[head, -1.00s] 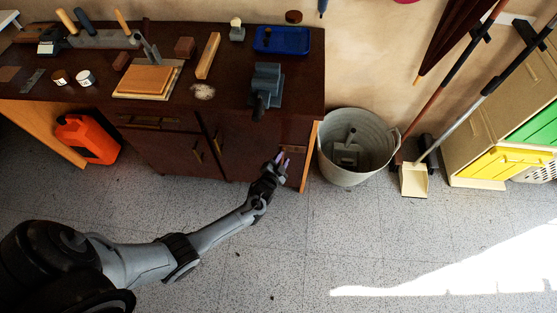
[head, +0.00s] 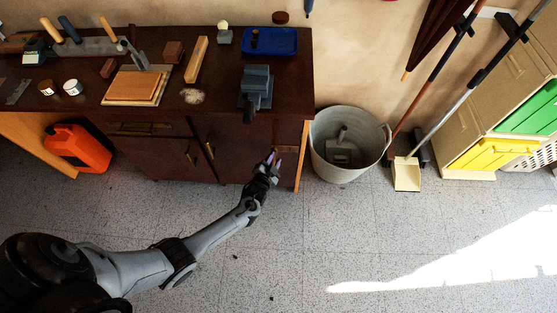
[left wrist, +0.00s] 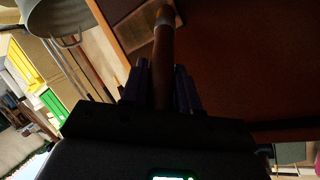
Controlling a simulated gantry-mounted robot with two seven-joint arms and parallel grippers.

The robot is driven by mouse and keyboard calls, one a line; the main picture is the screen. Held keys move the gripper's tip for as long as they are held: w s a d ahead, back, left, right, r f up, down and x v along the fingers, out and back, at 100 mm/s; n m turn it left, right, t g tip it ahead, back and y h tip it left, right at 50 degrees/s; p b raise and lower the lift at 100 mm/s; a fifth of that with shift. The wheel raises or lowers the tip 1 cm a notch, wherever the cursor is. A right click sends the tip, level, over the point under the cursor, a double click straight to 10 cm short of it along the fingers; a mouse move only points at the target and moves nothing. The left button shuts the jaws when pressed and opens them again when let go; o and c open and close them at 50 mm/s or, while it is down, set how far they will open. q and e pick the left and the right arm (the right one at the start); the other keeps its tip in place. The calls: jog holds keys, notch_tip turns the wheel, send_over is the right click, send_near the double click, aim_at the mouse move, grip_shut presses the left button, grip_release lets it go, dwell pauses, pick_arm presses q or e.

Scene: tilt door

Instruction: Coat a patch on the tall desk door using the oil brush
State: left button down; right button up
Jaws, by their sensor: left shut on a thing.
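My left gripper (head: 273,161) is in front of the tall desk door (head: 232,143), near the desk's right end. In the left wrist view, its purple fingers (left wrist: 160,88) are shut on the brown handle of the oil brush (left wrist: 163,55). The brush points up the picture, with a pale band near its far end; its bristles are not clear. The dark red-brown door panel (left wrist: 240,60) fills the right of that view. A paler rectangular patch (left wrist: 138,28) lies by the brush's far end; I cannot tell whether they touch. My right gripper is not in view.
A metal bucket (head: 341,168) stands right of the desk, near my left gripper. A dustpan (head: 407,174) and long-handled tools lean farther right, by drawers (head: 490,153). A vise (head: 256,90) overhangs the desk's front. The floor (head: 330,235) in front is clear.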

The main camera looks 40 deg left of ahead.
pick_arm(q)
jog(key=shift+s+a, duration=0.25)
jog(key=shift+a, duration=0.15)
jog(key=shift+s+d, duration=0.1)
jog(key=shift+s+d+r+p, duration=0.15)
jog(key=shift+s+d+p, duration=0.35)
jog(key=shift+s+p, duration=0.25)
jog(key=s+d, duration=0.1)
jog(key=s+d+p, duration=0.1)
jog(key=s, duration=0.1)
jog(key=shift+s+d, duration=0.15)
jog(key=shift+s+d+p, duration=0.4)
jog(key=shift+s, duration=0.2)
jog(key=shift+s+d+p, duration=0.4)
jog(key=shift+s, duration=0.2)
